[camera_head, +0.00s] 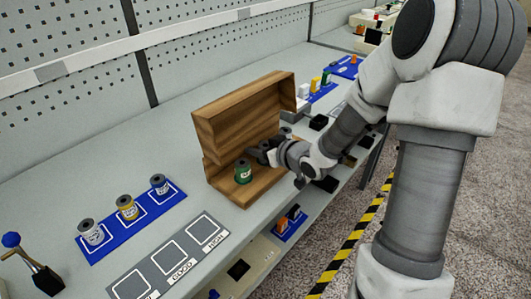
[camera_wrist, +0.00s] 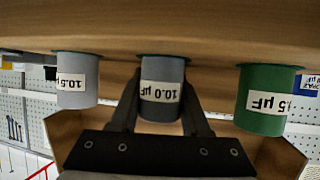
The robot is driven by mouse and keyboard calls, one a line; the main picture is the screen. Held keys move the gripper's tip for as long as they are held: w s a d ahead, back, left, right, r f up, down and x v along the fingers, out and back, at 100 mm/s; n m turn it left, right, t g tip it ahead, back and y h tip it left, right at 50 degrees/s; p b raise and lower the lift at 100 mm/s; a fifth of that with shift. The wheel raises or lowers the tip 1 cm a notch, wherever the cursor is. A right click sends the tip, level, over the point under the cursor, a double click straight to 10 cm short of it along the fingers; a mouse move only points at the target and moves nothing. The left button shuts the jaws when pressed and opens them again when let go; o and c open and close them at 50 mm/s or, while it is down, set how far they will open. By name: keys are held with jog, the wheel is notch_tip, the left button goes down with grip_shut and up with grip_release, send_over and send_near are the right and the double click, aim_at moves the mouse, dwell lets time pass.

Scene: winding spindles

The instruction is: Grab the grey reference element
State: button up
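The open wooden case (camera_head: 230,125) stands on the bench in the head view. In the wrist view, which is upside down, it holds three labelled cylinders: a light grey one marked 10.5 µF (camera_wrist: 77,75), a darker grey one marked 10.0 µF (camera_wrist: 162,85) and a green one (camera_wrist: 265,100). The green one also shows in the head view (camera_head: 243,172). My gripper (camera_head: 260,154) is in the case, with its fingers on either side of the darker grey cylinder. I cannot tell whether they press on it. In the head view my gripper hides that cylinder.
A blue mat (camera_head: 104,242) with three labelled cans lies left of the case. A grey board (camera_head: 183,248) with white squares lies at the bench's front edge. A black box (camera_head: 319,122) and more blue mats stand to the right. The pegboard wall rises behind.

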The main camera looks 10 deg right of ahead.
grip_shut()
